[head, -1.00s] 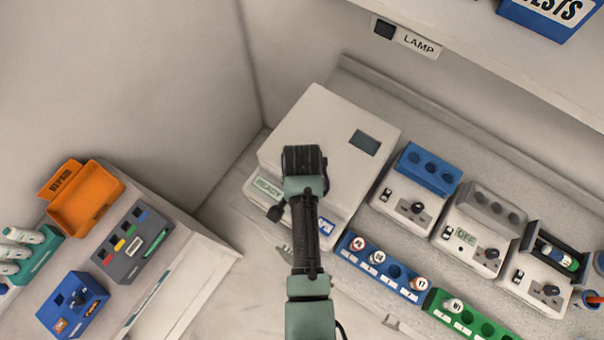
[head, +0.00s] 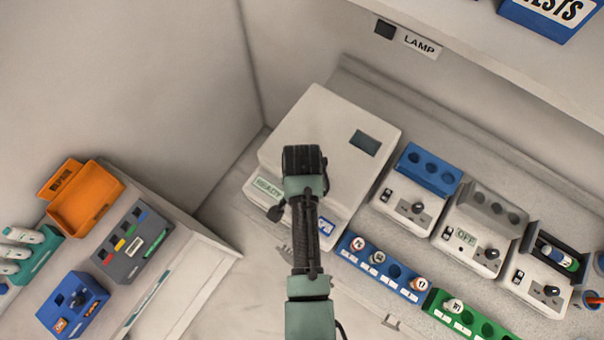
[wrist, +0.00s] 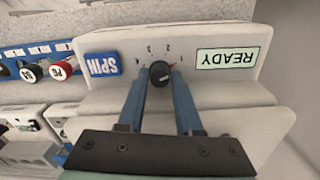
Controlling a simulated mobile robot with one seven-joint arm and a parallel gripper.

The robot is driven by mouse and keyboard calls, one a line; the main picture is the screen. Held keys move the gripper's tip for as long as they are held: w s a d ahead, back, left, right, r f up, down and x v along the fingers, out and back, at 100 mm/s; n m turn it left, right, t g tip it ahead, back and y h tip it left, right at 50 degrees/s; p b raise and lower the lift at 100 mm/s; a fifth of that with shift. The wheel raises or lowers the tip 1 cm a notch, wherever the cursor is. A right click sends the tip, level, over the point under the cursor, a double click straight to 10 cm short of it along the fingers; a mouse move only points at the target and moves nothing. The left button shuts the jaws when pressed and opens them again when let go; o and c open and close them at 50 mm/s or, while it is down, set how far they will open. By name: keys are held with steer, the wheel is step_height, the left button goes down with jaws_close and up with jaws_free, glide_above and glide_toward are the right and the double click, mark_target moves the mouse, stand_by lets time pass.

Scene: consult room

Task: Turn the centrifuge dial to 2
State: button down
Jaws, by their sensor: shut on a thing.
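The centrifuge is a pale box with a grey window (head: 365,142) in the head view; my arm hides part of its front. In the wrist view its front panel (wrist: 225,35) shows upside down. The numbers form an arc above the dial. My gripper (wrist: 159,72) has its two blue fingers on either side of the dial, shut on it. In the head view the dial and fingertips are hidden behind my wrist.
A READY display (wrist: 227,58) and a blue SPIN button (wrist: 103,64) flank the dial. A blue rack (head: 384,265) of capped tubes stands right of my arm. Several small devices line the counter, with a green rack (head: 470,318) before them. An orange tray (head: 85,200) is left.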

stand_by(0.8)
steer(key=c, duration=0.6)
jaws_free()
steer(key=shift+r, duration=0.15)
step_height(320, 180, up, 13)
